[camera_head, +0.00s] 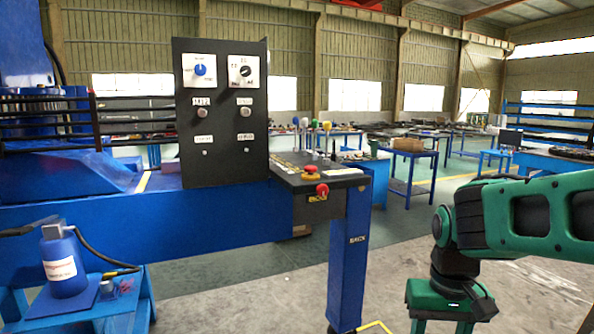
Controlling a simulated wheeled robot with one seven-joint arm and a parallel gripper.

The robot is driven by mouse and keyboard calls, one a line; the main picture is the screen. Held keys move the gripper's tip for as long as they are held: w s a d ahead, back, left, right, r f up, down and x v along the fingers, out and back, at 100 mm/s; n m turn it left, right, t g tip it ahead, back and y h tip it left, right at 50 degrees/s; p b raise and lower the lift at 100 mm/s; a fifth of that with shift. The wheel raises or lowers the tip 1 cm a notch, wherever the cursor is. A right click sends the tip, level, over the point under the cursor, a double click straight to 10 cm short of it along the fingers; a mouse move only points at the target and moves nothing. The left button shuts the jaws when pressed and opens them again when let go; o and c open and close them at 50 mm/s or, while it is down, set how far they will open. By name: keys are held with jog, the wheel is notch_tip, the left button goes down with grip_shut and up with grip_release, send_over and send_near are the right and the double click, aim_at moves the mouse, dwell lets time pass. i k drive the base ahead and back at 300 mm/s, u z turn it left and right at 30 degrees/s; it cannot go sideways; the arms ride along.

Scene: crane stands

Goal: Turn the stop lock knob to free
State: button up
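No label that I can read names the stop lock knob. A red knob (322,190) sits on the front edge of the dark control console (345,181), beside a small yellow label. A red mushroom button (310,169) on a yellow base stands just above it on the console top. The upright black panel (222,130) carries a blue knob (200,70) and a black selector knob (246,71) on white plates. Which way each is set is too small to tell. My green arm hangs at the right, well apart from the console; my gripper's fingers do not show.
A blue post (349,258) holds up the console, and a long blue beam (215,222) runs left. A blue bottle (64,262) with a hose stands on a low blue stand at lower left. The floor (400,225) between console and arm is clear.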

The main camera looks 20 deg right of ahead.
aim_at(322, 191)
jog(key=k, duration=0.5)
jog(key=z, duration=2.1)
jog(key=i, duration=0.65)
jog(key=u, duration=2.1)
